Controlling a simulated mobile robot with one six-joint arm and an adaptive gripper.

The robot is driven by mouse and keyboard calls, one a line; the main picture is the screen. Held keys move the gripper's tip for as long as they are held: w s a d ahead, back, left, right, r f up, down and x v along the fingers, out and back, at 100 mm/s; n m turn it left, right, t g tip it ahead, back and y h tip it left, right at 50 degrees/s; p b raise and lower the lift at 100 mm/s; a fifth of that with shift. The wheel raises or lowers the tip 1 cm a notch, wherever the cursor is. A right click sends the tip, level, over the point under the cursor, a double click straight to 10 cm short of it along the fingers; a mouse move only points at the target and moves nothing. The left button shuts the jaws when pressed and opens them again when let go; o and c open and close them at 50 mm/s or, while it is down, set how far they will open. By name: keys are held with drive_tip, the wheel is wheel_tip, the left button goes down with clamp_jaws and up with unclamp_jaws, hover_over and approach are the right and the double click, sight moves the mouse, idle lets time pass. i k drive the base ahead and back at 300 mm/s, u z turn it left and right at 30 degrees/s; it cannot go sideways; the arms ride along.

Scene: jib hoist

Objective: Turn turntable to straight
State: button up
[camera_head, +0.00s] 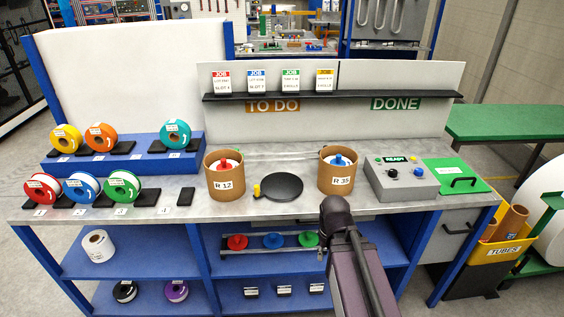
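A round black disc, which looks like the turntable (280,188), lies on the grey bench top between two brown cardboard drums. A small yellow knob (257,189) stands at its left edge. I see no mark that tells how far the disc is turned. My dark arm rises from the bottom edge, right of the disc, and ends near the bench's front edge. My gripper's fingers do not show.
Coloured spools (122,187) sit on holders at the left. A control box (399,178) with a READY display and a green pad (453,175) are at the right. A black shelf (333,97) holds several job cards. A lower shelf (271,251) carries coloured knobs.

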sight(278, 186)
drive_tip(key=k, duration=0.3)
drive_tip(key=u, duration=0.45)
drive_tip(key=i, duration=1.3)
drive_tip(key=z, duration=0.45)
